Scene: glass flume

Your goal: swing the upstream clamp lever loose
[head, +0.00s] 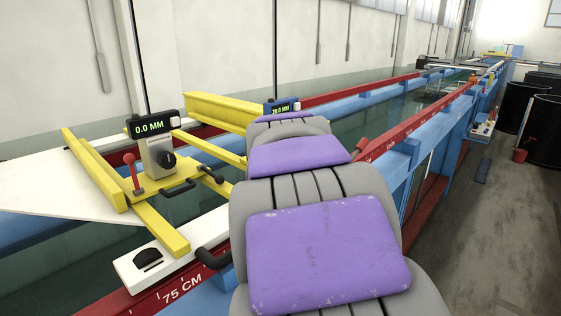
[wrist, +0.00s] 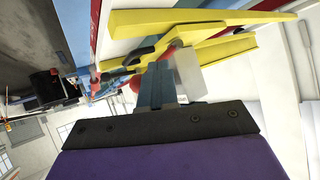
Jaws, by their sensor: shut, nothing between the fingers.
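In the head view, a yellow carriage (head: 163,228) spans the flume rails. A black curved handle (head: 214,258) is at the near rail, and a red lever (head: 361,146) is on the rail right of my arm. I cannot tell which is the upstream clamp lever. My gripper (wrist: 162,72) is shut and empty in the wrist view, with the yellow frame (wrist: 215,47) and a black handle (wrist: 139,56) beyond its tips.
The red rail (head: 180,286) is marked 75 CM. Black bins (head: 543,135) stand at the right; the floor (head: 480,240) there is mostly clear.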

